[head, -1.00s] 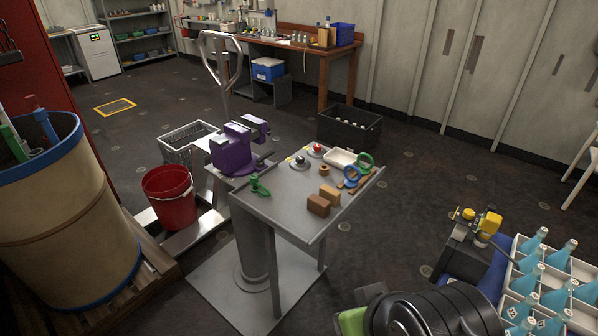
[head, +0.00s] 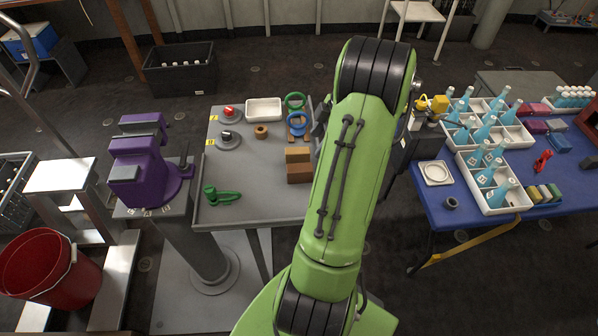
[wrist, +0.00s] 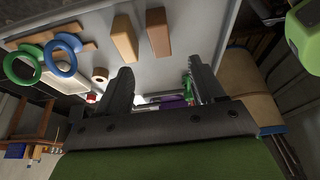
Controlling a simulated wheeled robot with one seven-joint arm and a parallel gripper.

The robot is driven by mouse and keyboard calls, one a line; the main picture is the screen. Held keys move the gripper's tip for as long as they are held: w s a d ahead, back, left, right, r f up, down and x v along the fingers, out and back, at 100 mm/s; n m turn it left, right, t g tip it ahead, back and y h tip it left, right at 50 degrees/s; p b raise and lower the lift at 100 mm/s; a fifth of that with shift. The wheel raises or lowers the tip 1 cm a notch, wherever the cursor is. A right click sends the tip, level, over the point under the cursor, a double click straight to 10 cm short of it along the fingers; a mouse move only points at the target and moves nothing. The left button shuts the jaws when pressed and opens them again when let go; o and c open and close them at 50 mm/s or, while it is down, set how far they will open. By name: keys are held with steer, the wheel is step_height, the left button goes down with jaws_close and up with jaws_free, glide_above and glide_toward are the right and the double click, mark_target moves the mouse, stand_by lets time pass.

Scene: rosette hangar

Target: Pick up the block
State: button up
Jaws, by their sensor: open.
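Two wooden blocks sit side by side on the grey table (head: 240,198), near its right edge. One is lighter tan (head: 298,154), and the other is darker brown (head: 299,174) and nearer to me. In the wrist view the tan block (wrist: 124,38) and brown block (wrist: 158,33) appear above my gripper's fingers. My gripper (wrist: 160,75) is open with nothing between its fingers, and apart from both blocks. In the head view my green arm hides most of the gripper, to the right of the blocks.
The table also holds a green ring (head: 295,101), blue ring (head: 298,123), white tray (head: 263,110), small wooden ring (head: 261,132), red-topped knob (head: 229,112), dark knob (head: 227,136) and green clamp (head: 220,195). A purple vise (head: 140,165) stands left. A blue table (head: 440,213) with bottles stands right.

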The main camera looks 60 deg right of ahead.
mark_target(300, 168)
steer(key=b+x, duration=0.1)
steer(key=x, duration=0.7)
steer(key=shift+a+f+b, duration=0.1)
steer(key=shift+f+b, duration=0.2)
steer(key=x, duration=0.6)
steer(key=shift+w+a+r+b, duration=0.1)
steer(key=shift+w+a+b, duration=0.1)
steer(key=shift+b, duration=0.2)
steer(key=shift+r, duration=0.1)
steer(key=c, duration=1.1)
